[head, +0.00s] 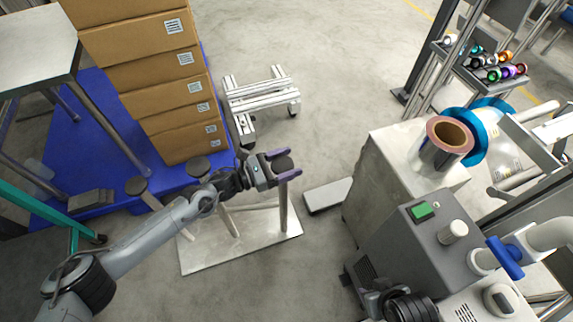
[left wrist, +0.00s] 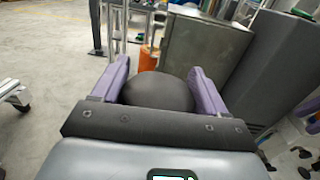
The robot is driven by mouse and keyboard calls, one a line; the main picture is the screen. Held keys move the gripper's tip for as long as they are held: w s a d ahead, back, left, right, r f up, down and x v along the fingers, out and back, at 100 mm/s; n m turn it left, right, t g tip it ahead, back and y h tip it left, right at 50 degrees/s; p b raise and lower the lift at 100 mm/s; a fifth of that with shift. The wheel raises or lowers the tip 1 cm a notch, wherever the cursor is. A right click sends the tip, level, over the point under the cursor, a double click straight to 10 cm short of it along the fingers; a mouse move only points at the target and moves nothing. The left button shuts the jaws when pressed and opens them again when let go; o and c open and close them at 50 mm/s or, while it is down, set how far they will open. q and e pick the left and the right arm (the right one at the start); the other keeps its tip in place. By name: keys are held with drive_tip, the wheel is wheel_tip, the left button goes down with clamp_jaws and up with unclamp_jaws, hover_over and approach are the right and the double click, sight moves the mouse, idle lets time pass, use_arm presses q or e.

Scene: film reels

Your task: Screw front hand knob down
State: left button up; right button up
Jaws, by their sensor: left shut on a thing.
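A dark round hand knob (head: 284,163) sits at the top of a thin metal post (head: 284,208) that rises from a flat metal base plate (head: 206,258). My left gripper (head: 284,166) reaches in from the left, its purple fingers on either side of this knob and shut on it. In the left wrist view the knob (left wrist: 157,92) is a large black disc between the two fingers. Other dark knobs (head: 200,167) (head: 137,186) stand to the left, behind my left arm. I do not see my right gripper; only a dark arm part of mine shows at the bottom right.
Stacked cardboard boxes (head: 165,95) stand on a blue pallet (head: 75,125) at the left. A grey machine (head: 425,255) with a green button stands at the right, near a film reel (head: 440,150). A low wheeled frame (head: 258,98) is behind. Open floor lies around it.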

sight(287, 163)
use_arm(q)
drive_tip(key=shift+d+r+g+h, duration=0.1)
drive_tip(key=shift+r+g+h, duration=0.2)
drive_tip(key=shift+r, duration=0.15)
drive_tip(key=o, duration=0.8)
drive_tip(key=shift+o, duration=0.8)
drive_tip(key=shift+f, duration=0.2)
wheel_tip(287, 163, up, 4)
drive_tip(key=p, duration=0.3)
drive_tip(key=shift+r, duration=0.25)
drive_tip(key=s+d+r+p, duration=0.6)
drive_tip(key=d, duration=0.3)
drive_tip(key=shift+s+d+r, duration=0.15)
drive_tip(key=shift+d+r, duration=0.1)
drive_tip(key=shift+d, duration=0.15)
